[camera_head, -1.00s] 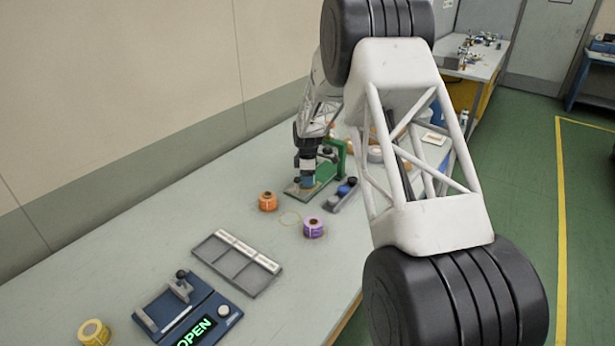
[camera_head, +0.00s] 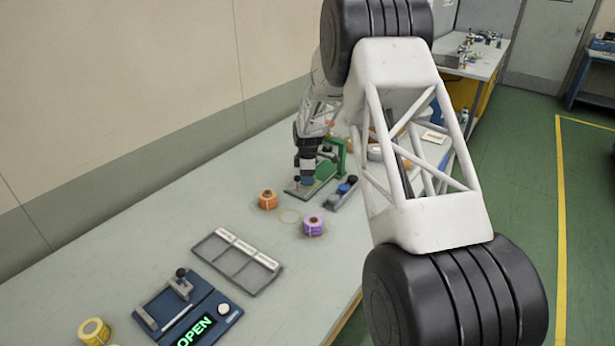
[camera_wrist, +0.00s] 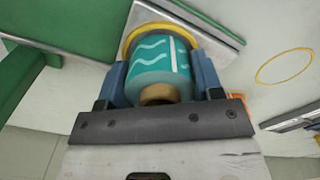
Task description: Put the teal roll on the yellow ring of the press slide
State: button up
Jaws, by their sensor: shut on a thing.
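My gripper (camera_wrist: 160,72) is shut on the teal roll (camera_wrist: 158,60), with a blue finger on either side of it. The roll has white wavy marks and a brown core facing the wrist camera. The yellow ring (camera_wrist: 132,36) shows as an arc behind the roll, on the grey press slide (camera_wrist: 205,18). The roll covers the rest of the ring, and I cannot tell whether the two touch. In the head view my gripper (camera_head: 307,178) is low at the green press (camera_head: 338,160), and the roll is hard to make out there.
An orange roll (camera_head: 268,199) and a purple roll (camera_head: 313,225) stand nearby, beside a thin yellow circle (camera_head: 289,216) on the table. A grey tray (camera_head: 237,262), a blue device reading OPEN (camera_head: 190,310) and a yellow roll (camera_head: 94,331) are nearer.

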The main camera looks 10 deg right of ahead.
jog(key=shift+f, duration=0.1)
dwell(0.3)
jog(key=o, duration=1.1)
jog(key=shift+r, duration=3.75)
